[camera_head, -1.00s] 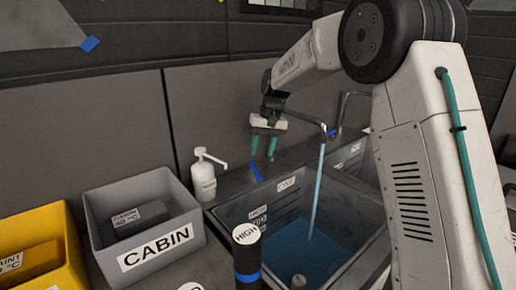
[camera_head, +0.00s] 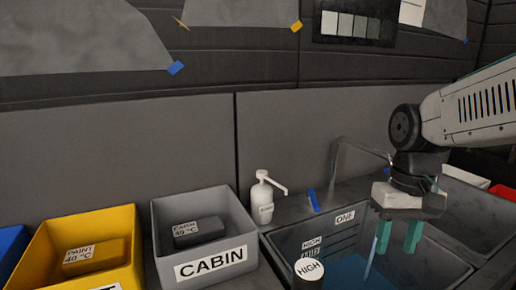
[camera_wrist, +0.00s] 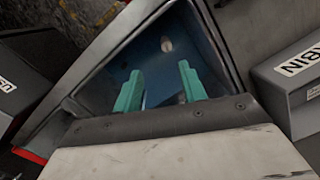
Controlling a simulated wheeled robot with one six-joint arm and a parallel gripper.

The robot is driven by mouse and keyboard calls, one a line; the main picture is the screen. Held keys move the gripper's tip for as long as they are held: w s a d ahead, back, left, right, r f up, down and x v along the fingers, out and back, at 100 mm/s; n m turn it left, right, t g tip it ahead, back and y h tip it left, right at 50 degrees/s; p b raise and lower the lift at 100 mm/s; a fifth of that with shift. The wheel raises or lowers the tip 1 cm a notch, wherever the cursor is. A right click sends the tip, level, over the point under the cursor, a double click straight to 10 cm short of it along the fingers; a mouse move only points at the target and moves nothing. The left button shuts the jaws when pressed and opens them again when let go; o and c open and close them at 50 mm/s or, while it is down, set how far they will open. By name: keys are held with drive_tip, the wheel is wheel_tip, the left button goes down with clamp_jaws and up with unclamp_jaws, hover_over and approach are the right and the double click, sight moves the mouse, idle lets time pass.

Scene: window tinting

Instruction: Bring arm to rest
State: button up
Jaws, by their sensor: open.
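My gripper (camera_head: 400,236) hangs over the right part of the sink basin in the head view, its two teal fingers pointing down. The fingers are apart and nothing is between them. In the wrist view my gripper (camera_wrist: 160,92) is open above the basin (camera_wrist: 215,60), with a round drain-like spot on the blue floor. My arm comes in from the right edge and bends down at a dark joint.
A sink basin marked ONE (camera_head: 290,240) holds blue water, with a running tap (camera_head: 350,142) behind it.

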drive_tip(key=s+d+t, duration=0.1)
drive_tip(key=s+t, duration=0.1)
drive_tip(key=s, duration=1)
drive_tip(key=shift+s+r+t, duration=0.3)
drive_tip(key=shift+s+r, duration=0.1)
